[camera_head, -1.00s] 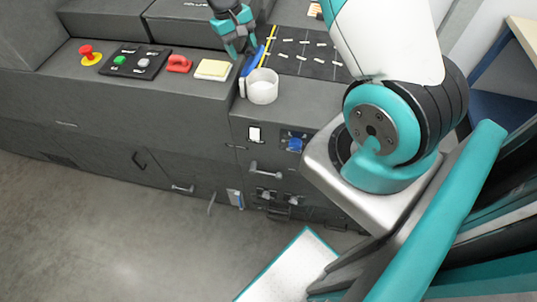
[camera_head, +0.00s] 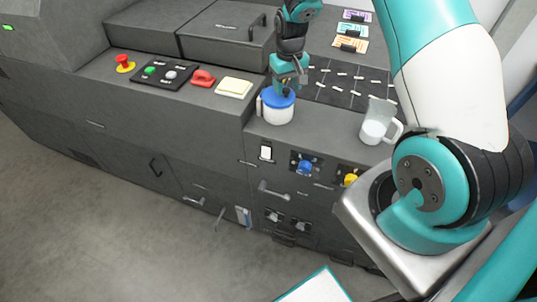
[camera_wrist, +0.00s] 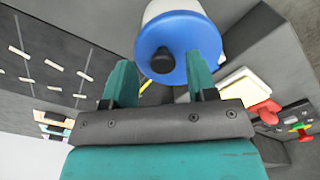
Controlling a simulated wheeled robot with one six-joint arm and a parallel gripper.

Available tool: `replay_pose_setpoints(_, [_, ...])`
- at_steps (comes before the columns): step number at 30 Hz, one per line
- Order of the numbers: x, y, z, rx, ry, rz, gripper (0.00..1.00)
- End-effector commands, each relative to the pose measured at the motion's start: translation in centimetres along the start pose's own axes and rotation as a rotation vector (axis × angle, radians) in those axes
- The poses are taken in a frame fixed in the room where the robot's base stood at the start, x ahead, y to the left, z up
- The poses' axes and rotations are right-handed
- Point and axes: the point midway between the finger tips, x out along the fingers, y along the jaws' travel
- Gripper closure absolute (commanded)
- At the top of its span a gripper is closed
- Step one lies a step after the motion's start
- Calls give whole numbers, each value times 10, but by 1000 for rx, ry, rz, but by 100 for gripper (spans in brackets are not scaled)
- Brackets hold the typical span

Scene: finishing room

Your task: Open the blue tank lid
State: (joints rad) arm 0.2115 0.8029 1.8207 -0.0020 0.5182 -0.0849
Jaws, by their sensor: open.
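The white tank (camera_head: 277,115) stands on the grey cabinet top near its front edge. Its blue lid (camera_head: 279,99) lies flat over the tank's mouth. In the wrist view the lid (camera_wrist: 180,42) faces me, with a black knob (camera_wrist: 163,61) on it and the white tank wall (camera_wrist: 168,8) beyond. My gripper (camera_head: 286,88) is over the lid, fingers pointing down.
Left are a yellow pad (camera_head: 234,87), a red handle (camera_head: 203,78), a button panel (camera_head: 165,73) and a red emergency button (camera_head: 124,60). Blue (camera_head: 304,167) and yellow (camera_head: 349,179) knobs are on the front below.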

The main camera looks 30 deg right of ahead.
Motion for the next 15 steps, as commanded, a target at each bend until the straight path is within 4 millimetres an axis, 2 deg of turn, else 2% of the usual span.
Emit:
replay_pose_setpoints(8, [-36,-1,-2,-2,6,2,48])
replay_pose_setpoints(15, [-82,-1,-2,-3,8,2,48])
